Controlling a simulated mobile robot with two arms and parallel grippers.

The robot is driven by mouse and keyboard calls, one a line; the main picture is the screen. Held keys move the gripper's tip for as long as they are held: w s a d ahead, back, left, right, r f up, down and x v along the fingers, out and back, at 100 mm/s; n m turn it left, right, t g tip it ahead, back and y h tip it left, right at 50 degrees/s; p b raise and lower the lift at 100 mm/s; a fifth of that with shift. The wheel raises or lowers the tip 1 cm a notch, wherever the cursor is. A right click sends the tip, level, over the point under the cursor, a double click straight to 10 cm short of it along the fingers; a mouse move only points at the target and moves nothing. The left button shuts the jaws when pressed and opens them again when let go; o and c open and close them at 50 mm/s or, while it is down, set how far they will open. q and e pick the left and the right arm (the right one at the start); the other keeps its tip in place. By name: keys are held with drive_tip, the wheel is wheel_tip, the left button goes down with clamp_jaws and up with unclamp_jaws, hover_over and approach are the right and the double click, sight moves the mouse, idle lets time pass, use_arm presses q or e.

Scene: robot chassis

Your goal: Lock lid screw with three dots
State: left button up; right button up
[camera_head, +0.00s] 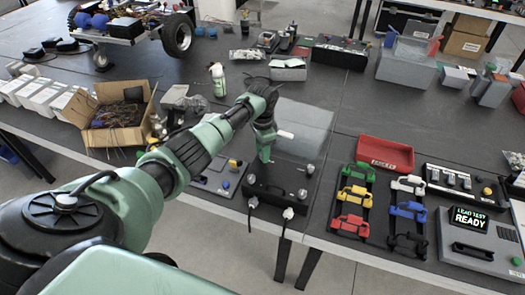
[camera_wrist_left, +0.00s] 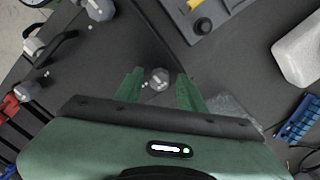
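A dark case with a black front handle (camera_head: 276,192) stands at the table's front edge, with a clear raised lid (camera_head: 303,122) behind. Grey lid screws show on it, one at the right (camera_head: 310,169) and one at the front right (camera_head: 302,193). My left gripper (camera_head: 264,154) points down over the case. In the left wrist view its green fingers (camera_wrist_left: 159,90) are apart, with a grey screw (camera_wrist_left: 158,79) between them and small pale dots beside it. Contact cannot be told. My right gripper is out of view.
To the right are colored clamps (camera_head: 352,198), a red tray (camera_head: 385,153) and a tester reading "READY" (camera_head: 470,220). A cardboard box (camera_head: 115,115) and a spray bottle (camera_head: 218,80) stand to the left.

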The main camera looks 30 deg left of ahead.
use_arm(q)
drive_tip(key=shift+r, duration=0.1)
drive_tip(key=shift+w+r, duration=0.1)
drive_tip(key=shift+r, duration=0.25)
wheel_tip(320, 180, up, 7)
drive_tip(key=shift+b, duration=0.6)
drive_tip(key=shift+f, duration=0.15)
